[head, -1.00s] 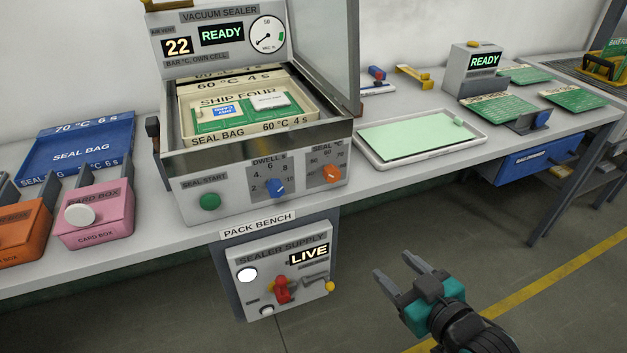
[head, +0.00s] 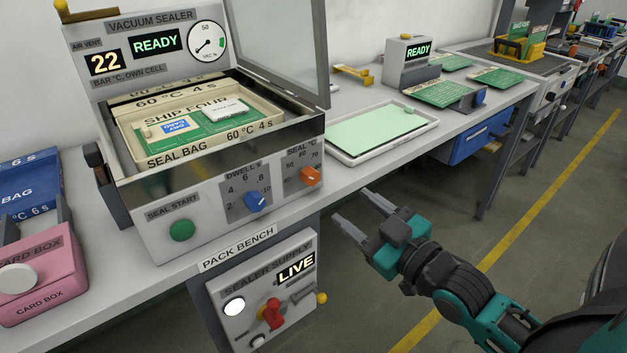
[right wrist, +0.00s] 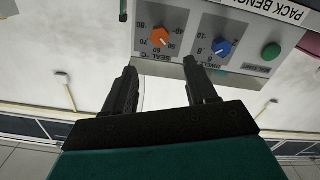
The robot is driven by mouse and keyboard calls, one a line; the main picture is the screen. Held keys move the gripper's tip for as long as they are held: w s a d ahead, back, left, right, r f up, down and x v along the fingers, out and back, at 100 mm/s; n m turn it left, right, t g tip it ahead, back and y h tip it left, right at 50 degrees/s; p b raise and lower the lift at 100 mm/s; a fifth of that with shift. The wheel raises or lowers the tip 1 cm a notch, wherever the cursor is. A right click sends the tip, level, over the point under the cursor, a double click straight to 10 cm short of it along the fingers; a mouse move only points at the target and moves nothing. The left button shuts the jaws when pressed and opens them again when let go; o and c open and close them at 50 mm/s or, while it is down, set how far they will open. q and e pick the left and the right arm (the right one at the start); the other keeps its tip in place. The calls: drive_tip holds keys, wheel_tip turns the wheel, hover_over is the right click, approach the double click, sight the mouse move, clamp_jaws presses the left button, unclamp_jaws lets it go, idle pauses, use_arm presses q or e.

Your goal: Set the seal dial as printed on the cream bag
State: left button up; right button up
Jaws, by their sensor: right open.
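The orange seal dial (head: 310,176) is on the front panel of the vacuum sealer (head: 190,222), right of the blue dwell dial (head: 257,203). It also shows in the right wrist view (right wrist: 160,36), upside down; I cannot read its exact setting. My right gripper (head: 356,208) is open and empty, apart from the panel, right of and below the seal dial. In the right wrist view its fingers (right wrist: 160,72) point toward the panel. My left gripper is not in view.
The green seal start button (head: 182,230) is left of the dials. Below, the sealer supply box (head: 240,310) reads LIVE and has a red switch. A white tray (head: 345,156) stands right of the sealer, whose lid is raised. The floor ahead of the bench is clear.

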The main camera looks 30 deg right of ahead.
sight(313, 177)
drive_tip(key=w, duration=0.7)
drive_tip(key=w+a+b, duration=0.1)
drive_tip(key=w, duration=0.3)
drive_tip(key=shift+w, duration=0.2)
drive_tip(key=shift+c, duration=0.4)
